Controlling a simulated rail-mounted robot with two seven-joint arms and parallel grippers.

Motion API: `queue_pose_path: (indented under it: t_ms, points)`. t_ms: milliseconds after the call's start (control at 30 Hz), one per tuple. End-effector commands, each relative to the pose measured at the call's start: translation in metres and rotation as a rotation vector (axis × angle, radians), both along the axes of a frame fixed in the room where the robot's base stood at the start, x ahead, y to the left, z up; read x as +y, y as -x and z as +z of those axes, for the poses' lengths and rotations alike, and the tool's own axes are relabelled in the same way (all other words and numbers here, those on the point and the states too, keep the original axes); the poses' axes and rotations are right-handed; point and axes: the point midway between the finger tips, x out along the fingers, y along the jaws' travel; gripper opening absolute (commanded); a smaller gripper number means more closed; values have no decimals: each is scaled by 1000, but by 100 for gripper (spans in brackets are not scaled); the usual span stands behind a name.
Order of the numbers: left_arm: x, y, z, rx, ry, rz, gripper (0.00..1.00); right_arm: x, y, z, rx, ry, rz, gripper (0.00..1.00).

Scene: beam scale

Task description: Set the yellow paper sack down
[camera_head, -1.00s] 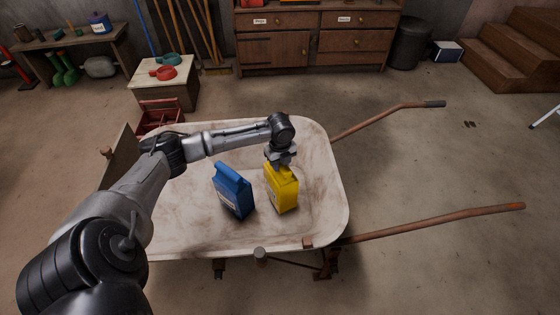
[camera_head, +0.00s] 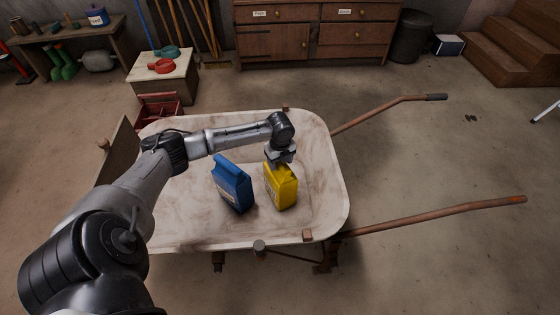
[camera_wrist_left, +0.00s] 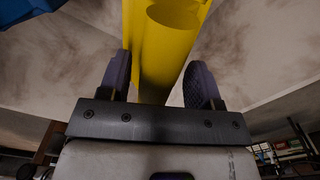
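The yellow paper sack (camera_head: 281,187) is upright over the right part of the wheelbarrow tray (camera_head: 327,200). My left gripper (camera_head: 280,160) comes down on its top from above. In the left wrist view the yellow sack (camera_wrist_left: 163,55) fills the space between the two fingertips (camera_wrist_left: 158,70), which appear to press on its sides. I cannot tell whether its base touches the tray. A blue sack (camera_head: 232,184) stands just to its left in the same tray, with a small gap between them. My right gripper is in no view.
The wheelbarrow's handles (camera_head: 440,216) stretch out to the right. Bare tray floor lies right of the yellow sack. A small table with red and teal items (camera_head: 163,66), a red crate (camera_head: 160,108) and a wooden cabinet (camera_head: 318,40) stand behind.

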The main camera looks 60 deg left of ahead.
Motion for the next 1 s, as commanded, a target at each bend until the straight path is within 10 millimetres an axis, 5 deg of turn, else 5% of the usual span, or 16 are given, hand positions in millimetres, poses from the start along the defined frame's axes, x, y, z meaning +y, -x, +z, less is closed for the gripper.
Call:
queue_pose_path:
  t_ms: [333, 800, 1000]
  points:
    - [0, 0, 11, -1, -1, -1, 58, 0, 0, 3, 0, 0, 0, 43]
    - [0, -1, 93, -2, -1, -1, 58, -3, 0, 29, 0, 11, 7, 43]
    - [0, -1, 114, -1, 1, 1, 58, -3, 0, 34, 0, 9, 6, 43]
